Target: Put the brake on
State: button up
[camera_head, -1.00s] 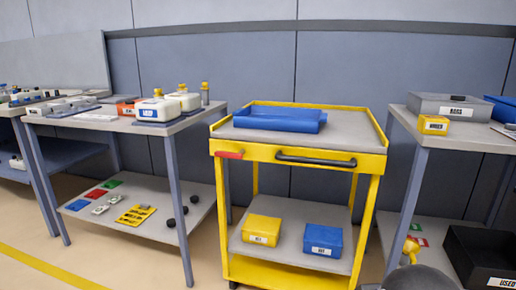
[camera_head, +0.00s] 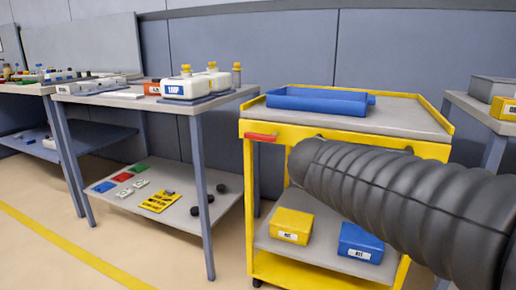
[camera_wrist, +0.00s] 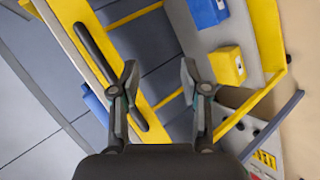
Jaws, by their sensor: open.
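A yellow cart (camera_head: 255,190) stands in front of me with a grey top. A short red lever (camera_head: 261,137) lies level along the left end of its front edge; I take it for the brake. The cart's dark handle bar shows in the wrist view (camera_wrist: 97,55). My gripper (camera_wrist: 160,75) is open and empty, its two fingers apart in front of the cart's front side. The red lever does not show in the wrist view. My dark ribbed arm covers the cart's right front in the head view, and the fingers are hidden there.
A blue tray (camera_head: 318,100) lies on the cart top. A yellow box (camera_head: 291,226) and a blue box (camera_head: 360,243) sit on its lower shelf. A table (camera_head: 150,101) with white containers stands left, another bench (camera_head: 470,103) right. Floor at front left is clear.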

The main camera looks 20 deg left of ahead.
jog(key=w+a+n+t+b, duration=0.2)
jog(key=w+a+n+t, duration=0.15)
jog(key=a, duration=0.95)
jog(key=n+t+y+b, duration=0.2)
jog(key=n+t+y, duration=0.1)
jog(key=n+t, duration=0.1)
send_near(254, 137)
jog(key=w, duration=0.7)
jog(key=w+d+p, duration=0.1)
jog(key=w, duration=0.2)
jog(key=shift+w+f, duration=0.15)
jog(key=shift+w, duration=0.25)
grip_shut()
jog(key=shift+m+y, duration=0.25)
jog(key=shift+y, duration=0.15)
